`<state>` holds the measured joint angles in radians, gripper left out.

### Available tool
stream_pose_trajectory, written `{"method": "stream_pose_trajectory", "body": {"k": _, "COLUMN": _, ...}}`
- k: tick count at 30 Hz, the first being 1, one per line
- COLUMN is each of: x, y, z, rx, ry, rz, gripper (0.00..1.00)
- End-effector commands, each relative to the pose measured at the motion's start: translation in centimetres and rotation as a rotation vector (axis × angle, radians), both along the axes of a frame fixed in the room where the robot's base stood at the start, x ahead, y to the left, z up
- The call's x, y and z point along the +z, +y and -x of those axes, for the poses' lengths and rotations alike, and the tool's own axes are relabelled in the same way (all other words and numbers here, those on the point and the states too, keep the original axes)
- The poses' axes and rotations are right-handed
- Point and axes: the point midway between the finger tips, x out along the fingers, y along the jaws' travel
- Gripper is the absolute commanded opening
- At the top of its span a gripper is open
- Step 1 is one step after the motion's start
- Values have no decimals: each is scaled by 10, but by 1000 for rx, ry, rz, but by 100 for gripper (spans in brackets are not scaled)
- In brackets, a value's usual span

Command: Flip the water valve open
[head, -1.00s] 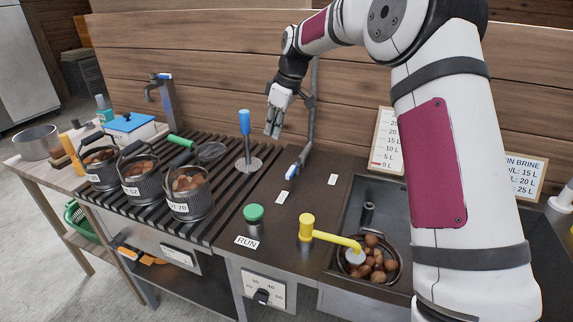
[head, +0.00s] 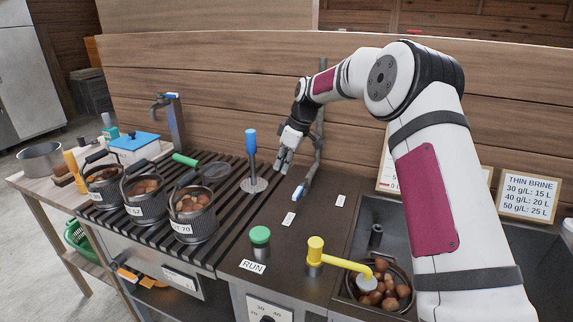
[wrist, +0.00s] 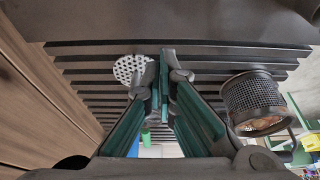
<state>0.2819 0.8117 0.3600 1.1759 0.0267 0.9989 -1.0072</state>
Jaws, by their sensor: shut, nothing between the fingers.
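A grey pipe (head: 319,130) runs down the plank wall and ends low at the counter. A short lever with a blue grip (head: 299,192) sits at its lower end and looks like the water valve. A grey tap (head: 168,115) with a small blue handle stands farther left. My gripper (head: 281,168) is shut and empty, pointing down just above and left of the blue-gripped lever, apart from it as far as I can tell. In the wrist view its fingers (wrist: 166,62) come together over the dark slats; I cannot make out the lever there.
An upright blue handle (head: 251,142) stands on a perforated disc (wrist: 130,68), close left of my gripper. Several chestnut baskets (head: 190,212) stand left on the slats. A green button (head: 260,235) and yellow spout (head: 340,262) are in front; a sink (head: 400,215) lies right.

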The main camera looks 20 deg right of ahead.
Motion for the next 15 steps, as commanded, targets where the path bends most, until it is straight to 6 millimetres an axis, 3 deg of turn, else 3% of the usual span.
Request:
{"method": "stream_pose_trajectory", "body": {"k": 10, "x": -66, "y": 20, "z": -13, "rx": 2, "ry": 3, "rz": -1, "gripper": 0}}
{"method": "stream_pose_trajectory", "body": {"k": 15, "x": -63, "y": -2, "z": 2, "rx": -3, "ry": 1, "rz": 1, "gripper": 0}}
